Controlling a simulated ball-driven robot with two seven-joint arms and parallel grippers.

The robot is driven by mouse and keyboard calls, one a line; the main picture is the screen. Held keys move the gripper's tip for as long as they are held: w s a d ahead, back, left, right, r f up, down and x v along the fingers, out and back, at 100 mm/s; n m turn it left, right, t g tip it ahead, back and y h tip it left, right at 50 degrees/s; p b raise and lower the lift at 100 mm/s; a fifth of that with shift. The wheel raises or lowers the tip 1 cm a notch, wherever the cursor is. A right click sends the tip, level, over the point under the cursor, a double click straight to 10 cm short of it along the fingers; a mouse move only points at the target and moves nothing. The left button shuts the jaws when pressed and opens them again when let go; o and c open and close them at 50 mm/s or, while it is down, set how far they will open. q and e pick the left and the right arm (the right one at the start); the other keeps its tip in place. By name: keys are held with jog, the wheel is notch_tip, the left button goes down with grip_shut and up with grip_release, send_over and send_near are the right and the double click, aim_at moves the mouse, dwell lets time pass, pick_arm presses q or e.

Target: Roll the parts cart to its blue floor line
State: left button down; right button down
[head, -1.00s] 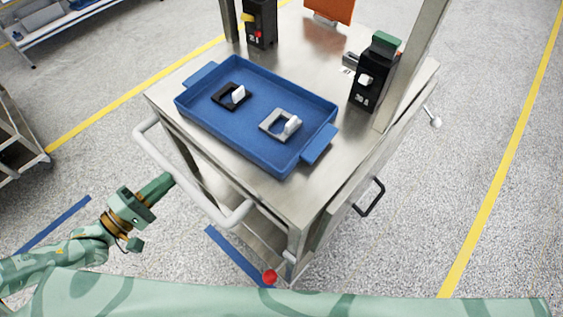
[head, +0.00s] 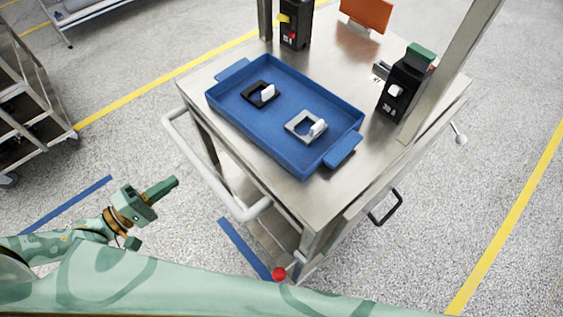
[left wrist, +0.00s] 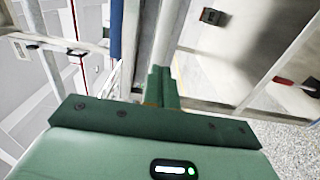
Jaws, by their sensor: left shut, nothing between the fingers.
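The parts cart (head: 290,190) is a steel table with a pale push handle (head: 215,180) along its left side. Blue floor line shows as one stretch (head: 65,205) left of the cart and another (head: 243,248) beside and partly under its near edge. My left gripper (head: 174,183) is shut and empty, just left of the handle, with a small gap in the head view. In the left wrist view its fingers (left wrist: 160,82) point along the pale handle bar (left wrist: 170,30); I cannot tell whether they touch. My right gripper is not in view.
On the cart stand a blue tray (head: 225,100) with two small parts, black breakers (head: 405,85) (head: 295,25) and an orange panel (head: 367,14). A red knob (head: 279,274) shows low at the near corner. A shelf rack (head: 30,100) stands left. Floor between yellow lines is open.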

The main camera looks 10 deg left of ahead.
pick_arm(q)
jog(key=shift+p+v, duration=0.3)
jog(key=shift+v, duration=1.95)
jog(key=c, duration=1.6)
grip_release()
jog(key=shift+w, duration=0.1)
jog(key=shift+c, duration=0.2)
jog(key=v, duration=1.6)
jog(key=shift+a, duration=0.15)
jog(key=shift+s, duration=0.25)
